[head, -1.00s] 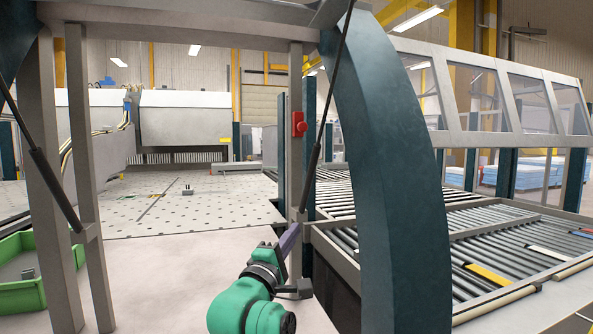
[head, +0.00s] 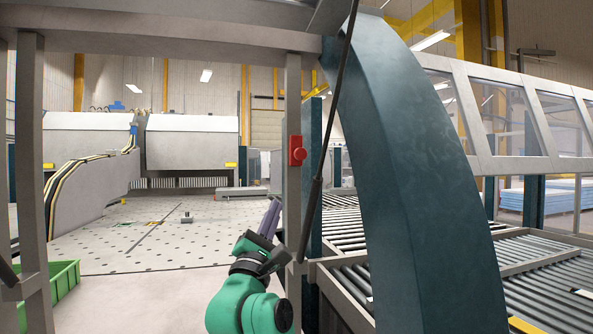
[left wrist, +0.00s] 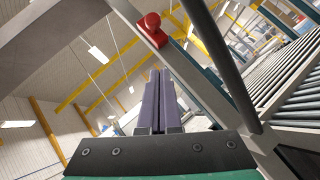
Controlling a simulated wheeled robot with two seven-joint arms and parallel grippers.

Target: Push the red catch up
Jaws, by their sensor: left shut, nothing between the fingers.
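The red catch (head: 297,151) is a small red block with a round knob, fixed on a grey upright post near the middle of the head view. In the left wrist view the red catch (left wrist: 152,27) shows at the top, above and slightly left of the fingertips. My left gripper (head: 272,212) is shut and empty, with its purple fingers pointing up, below and left of the catch and apart from it. In the left wrist view the two fingers (left wrist: 160,78) lie side by side. My right gripper is not in view.
A thick dark teal curved beam (head: 400,170) and a thin black strut (head: 325,140) stand right of the post. Roller conveyors (head: 540,270) lie further right. A perforated table (head: 130,228) lies behind at left, and a green bin (head: 65,282) stands at lower left.

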